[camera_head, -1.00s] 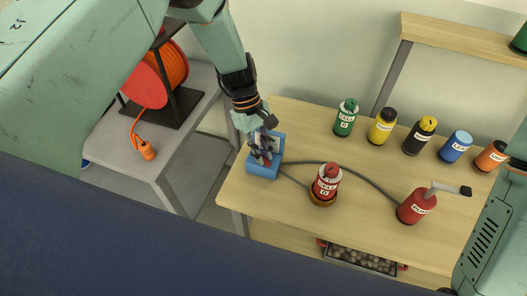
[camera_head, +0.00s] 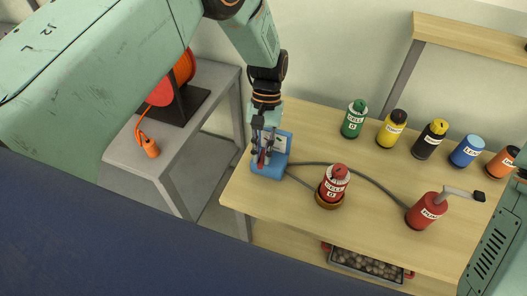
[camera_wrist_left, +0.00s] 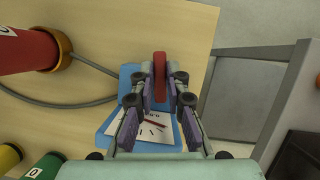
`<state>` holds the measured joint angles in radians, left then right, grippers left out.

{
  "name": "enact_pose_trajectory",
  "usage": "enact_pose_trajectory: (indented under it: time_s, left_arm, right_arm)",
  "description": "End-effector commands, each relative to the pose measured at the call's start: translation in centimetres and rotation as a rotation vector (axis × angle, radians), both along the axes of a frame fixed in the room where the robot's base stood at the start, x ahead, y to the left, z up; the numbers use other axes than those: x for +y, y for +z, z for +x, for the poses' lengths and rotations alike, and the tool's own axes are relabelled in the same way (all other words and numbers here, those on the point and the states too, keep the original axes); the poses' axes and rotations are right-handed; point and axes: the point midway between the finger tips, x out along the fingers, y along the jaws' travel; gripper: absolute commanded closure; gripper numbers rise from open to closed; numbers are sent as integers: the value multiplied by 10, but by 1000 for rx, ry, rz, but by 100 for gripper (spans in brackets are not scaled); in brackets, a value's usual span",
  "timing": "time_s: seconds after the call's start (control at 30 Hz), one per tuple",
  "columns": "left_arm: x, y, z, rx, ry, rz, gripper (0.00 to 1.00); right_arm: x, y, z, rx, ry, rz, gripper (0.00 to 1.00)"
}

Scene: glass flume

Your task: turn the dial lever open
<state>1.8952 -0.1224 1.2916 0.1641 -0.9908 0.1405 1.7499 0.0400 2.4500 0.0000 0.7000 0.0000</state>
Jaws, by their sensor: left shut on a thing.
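A blue dial box (camera_head: 270,170) sits at the left end of the wooden table. In the left wrist view, the box (camera_wrist_left: 128,78) carries a white dial face (camera_wrist_left: 150,130) with black marks and a red line. A red lever (camera_wrist_left: 160,75) stands up between the fingers of my left gripper (camera_head: 264,150). The left gripper (camera_wrist_left: 160,92) is shut on this lever, with one finger on each side. The fingers hide part of the dial face and the lever's lower part. My right gripper is not in view.
A red bottle (camera_head: 334,183) stands in a round brown holder beside the box, with grey hoses on the table. A red pump bottle (camera_head: 427,210) stands farther right. Several coloured bottles line the back. An orange cable reel (camera_head: 180,75) stands on the grey bench at left.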

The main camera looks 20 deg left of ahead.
Motion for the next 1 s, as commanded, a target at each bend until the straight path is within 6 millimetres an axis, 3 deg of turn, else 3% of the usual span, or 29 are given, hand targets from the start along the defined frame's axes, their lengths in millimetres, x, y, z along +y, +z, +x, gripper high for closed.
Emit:
enact_pose_trajectory:
  time_s: [0.73,0.77,0.8,0.87,1.0]
  left_arm:
    - [2,3,3,-8,-87,1,100]
    - [2,3,3,-8,-86,0,85]
    - [2,3,3,-8,-85,0,82]
    - [2,2,2,-7,-85,0,77]
    - [2,1,1,-4,-86,1,76]
  right_arm:
    - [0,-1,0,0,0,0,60]
    - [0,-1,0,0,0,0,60]
    - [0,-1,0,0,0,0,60]
    - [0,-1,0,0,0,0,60]
    - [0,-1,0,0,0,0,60]
